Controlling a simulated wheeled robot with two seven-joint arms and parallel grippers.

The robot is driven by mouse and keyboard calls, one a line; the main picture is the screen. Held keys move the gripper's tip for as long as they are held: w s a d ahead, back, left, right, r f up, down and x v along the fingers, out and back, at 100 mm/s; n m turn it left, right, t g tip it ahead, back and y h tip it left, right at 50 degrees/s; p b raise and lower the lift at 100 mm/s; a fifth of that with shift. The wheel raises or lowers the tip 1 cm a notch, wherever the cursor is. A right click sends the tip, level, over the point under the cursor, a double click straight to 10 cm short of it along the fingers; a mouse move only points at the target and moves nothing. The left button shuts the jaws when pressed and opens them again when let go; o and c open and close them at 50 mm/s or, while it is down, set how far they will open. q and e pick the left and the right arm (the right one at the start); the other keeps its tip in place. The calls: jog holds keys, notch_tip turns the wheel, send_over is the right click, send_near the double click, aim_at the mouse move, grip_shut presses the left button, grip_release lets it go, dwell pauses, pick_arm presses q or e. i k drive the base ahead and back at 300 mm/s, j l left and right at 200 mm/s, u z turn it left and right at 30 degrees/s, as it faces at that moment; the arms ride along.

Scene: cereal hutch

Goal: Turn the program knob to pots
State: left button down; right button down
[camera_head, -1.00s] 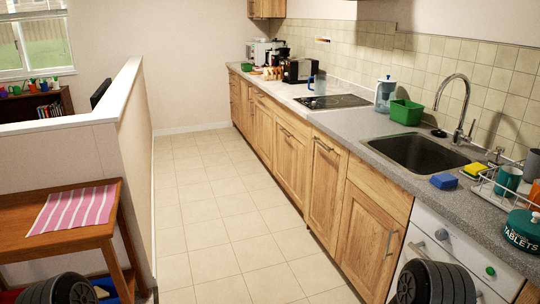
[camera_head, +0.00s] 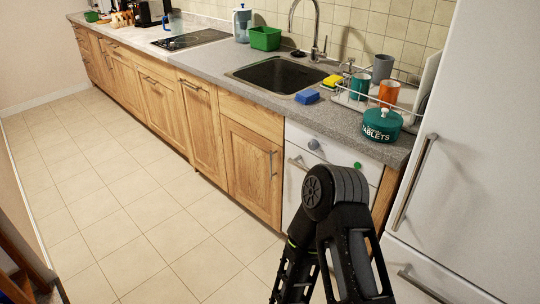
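The white dishwasher (camera_head: 304,178) is built in under the counter, right of the wooden cupboards. On its top panel are a round grey knob (camera_head: 314,144) and a small green button (camera_head: 357,165). The marks around the knob are too small to read, so I cannot tell its setting. My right arm rises in front of the dishwasher and hides its lower right part. My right gripper's fingertips cannot be made out. My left gripper is not in view.
A dishwasher handle (camera_head: 298,163) lies below the knob. A white fridge (camera_head: 455,130) closes off the right. The tiled floor (camera_head: 150,215) at left is clear.

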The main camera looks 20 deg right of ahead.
aim_at(313, 144)
jog(key=z, duration=1.3)
